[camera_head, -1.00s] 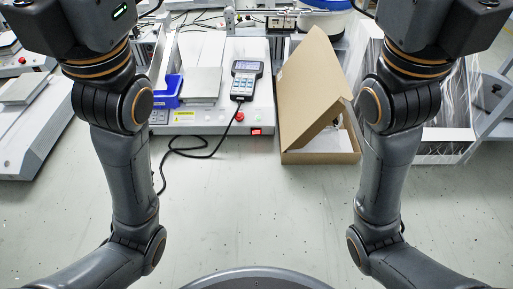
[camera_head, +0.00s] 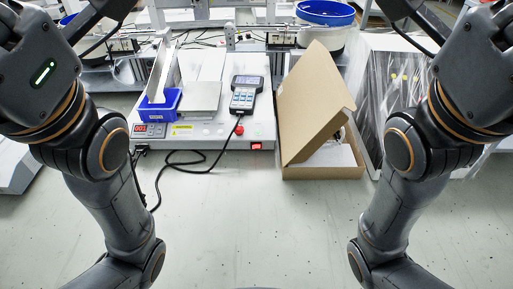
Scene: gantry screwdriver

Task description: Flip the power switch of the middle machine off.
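The middle machine (camera_head: 210,130) is a white bench unit straight ahead in the head view. Its red power switch (camera_head: 256,146) sits low on the front face, at the right end. A round red button (camera_head: 239,130) is just above and left of it. A red digital display (camera_head: 141,129) is lit at the front left. A handheld controller (camera_head: 246,92) with a screen and keys lies on top, with a black cable. Both my arms show at the left and right sides, but neither gripper is in the picture. Nothing of mine touches the machine or the switch.
An open cardboard box (camera_head: 322,172) stands right beside the machine's front right. A blue bin (camera_head: 160,104) sits on the machine's left. The black cable (camera_head: 185,165) loops in front of it. A blue-rimmed bowl (camera_head: 326,12) is behind. The light floor in front is clear.

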